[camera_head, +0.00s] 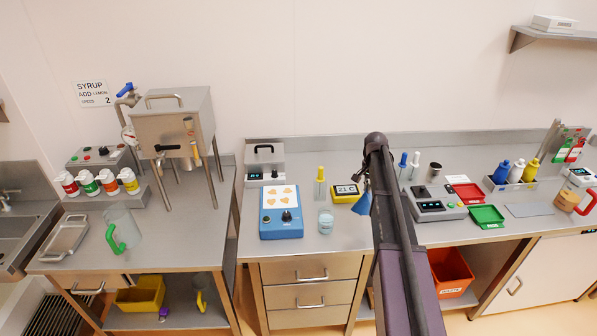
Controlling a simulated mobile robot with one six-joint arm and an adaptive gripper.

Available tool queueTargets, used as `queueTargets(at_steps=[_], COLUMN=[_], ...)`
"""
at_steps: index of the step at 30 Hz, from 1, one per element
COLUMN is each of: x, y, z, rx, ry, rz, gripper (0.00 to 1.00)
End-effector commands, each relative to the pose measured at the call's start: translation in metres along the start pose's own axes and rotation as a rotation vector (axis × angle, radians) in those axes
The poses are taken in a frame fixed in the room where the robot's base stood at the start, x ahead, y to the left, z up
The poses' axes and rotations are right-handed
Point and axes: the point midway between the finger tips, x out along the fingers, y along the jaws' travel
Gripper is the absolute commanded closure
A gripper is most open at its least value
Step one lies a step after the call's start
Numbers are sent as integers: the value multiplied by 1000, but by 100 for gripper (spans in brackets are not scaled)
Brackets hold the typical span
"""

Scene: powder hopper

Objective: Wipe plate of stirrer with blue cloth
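The stirrer (281,224) is a blue box with a dark knob on the front of the middle bench. Its white top plate (273,206) carries several orange-yellow spots. The blue cloth (362,205) hangs in a narrow-topped fold beneath my gripper (363,186), to the right of the stirrer. My gripper is mostly hidden behind my arm, and its fingers are small and dark. It appears shut on the top of the cloth. Cloth and gripper are apart from the plate.
Between cloth and stirrer stand a glass beaker (325,222), a yellow-capped bottle (320,186) and a yellow meter (346,193). A grey box with a handle (265,166) stands behind the stirrer. A balance (435,205) is right of my arm. The steel hopper (175,130) stands left.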

Motion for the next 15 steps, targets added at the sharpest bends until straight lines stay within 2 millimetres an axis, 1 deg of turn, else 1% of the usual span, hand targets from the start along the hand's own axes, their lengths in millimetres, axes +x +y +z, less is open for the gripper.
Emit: queueTargets(at_steps=[1, 15], x=[8, 64], y=[0, 0], z=[0, 0], rx=[0, 0], ry=[0, 0], rz=[0, 0], gripper=[100, 100])
